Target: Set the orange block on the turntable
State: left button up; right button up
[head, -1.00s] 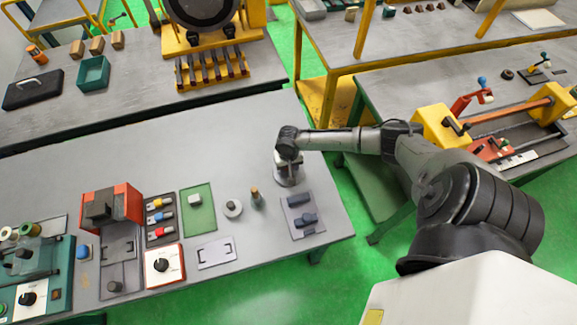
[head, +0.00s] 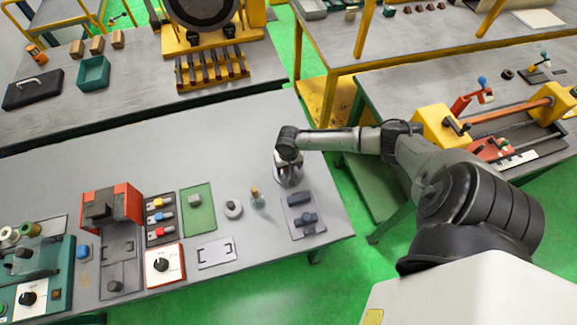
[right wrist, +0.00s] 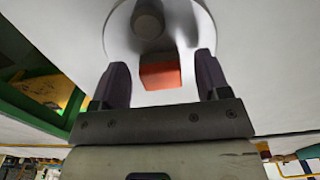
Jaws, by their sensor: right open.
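The orange block (right wrist: 160,75) shows in the right wrist view, resting on the pale round disc of the turntable (right wrist: 125,38) near its rim. A grey round post (right wrist: 148,20) stands on the disc behind the block. My right gripper (right wrist: 162,68) is open, one dark finger on each side of the block, with a visible gap at both sides. In the head view my right gripper (head: 288,163) is over the turntable (head: 289,180) at the right part of the grey table. The block is hidden there by my arm. My left gripper is not in view.
A small bottle (head: 257,199) and a white ring-shaped part (head: 233,209) stand left of the turntable. A grey plate with dark fittings (head: 303,216) lies in front of it. A green mat (head: 198,209) and red device (head: 112,205) are farther left. The table's back is clear.

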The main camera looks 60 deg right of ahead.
notch_tip(320, 180, up, 11)
jog(key=s+a+f+n+t, duration=0.1)
jog(key=s+a+n, duration=0.2)
jog(key=a, duration=0.4)
jog(key=s+a+f+n+y, duration=0.1)
jog(key=s+a+n, duration=0.15)
jog(key=a, duration=0.35)
jog(key=s+a+f+n+t, duration=0.1)
jog(key=s+a+n, duration=0.25)
jog(key=a, duration=0.35)
jog(key=s+a+r+n+t, duration=0.1)
jog(key=s+a+r, duration=0.3)
jog(key=s, duration=0.4)
jog(key=shift+s+r+n+t+h+p, duration=0.3)
jog(key=shift+r+n+h+p, duration=0.15)
jog(key=shift+r, duration=0.4)
